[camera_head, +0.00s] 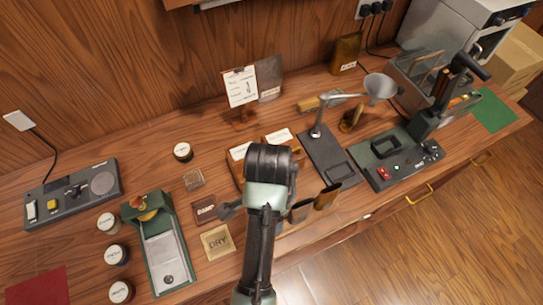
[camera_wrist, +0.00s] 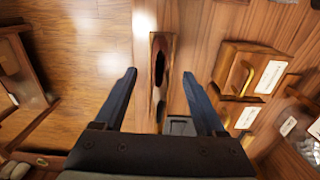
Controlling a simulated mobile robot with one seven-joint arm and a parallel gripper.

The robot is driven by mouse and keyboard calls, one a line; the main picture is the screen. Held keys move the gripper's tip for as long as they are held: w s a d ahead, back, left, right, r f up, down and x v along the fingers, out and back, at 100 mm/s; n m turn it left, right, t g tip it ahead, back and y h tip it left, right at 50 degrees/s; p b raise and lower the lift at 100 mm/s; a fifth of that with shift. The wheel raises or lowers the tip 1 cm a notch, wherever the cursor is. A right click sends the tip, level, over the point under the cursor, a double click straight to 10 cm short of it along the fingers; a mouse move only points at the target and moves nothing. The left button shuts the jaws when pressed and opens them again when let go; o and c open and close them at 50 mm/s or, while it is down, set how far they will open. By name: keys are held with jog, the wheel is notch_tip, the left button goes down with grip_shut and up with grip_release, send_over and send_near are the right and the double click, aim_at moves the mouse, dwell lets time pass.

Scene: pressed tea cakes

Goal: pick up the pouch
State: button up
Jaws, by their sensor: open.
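A brown pouch (camera_head: 327,196) stands near the front edge of the bench, just right of my arm in the head view. In the wrist view the pouch (camera_wrist: 158,60) appears as a narrow brown shape with a dark opening, seen from above. My gripper (camera_wrist: 159,74) is open, with one dark finger on each side of the pouch's line and a visible gap on both sides. The picture does not show how far the pouch is below the fingertips. My arm hides part of the bench in the head view.
Wooden trays with label cards (camera_head: 278,137) stand behind my arm. The bench's front edge is close, with floor beyond.

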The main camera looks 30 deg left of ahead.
notch_tip(320, 180, down, 12)
jog(key=shift+w+d+r+p, duration=0.1)
jog(key=shift+w+d+p, duration=0.05)
jog(key=shift+p, duration=0.75)
grip_shut()
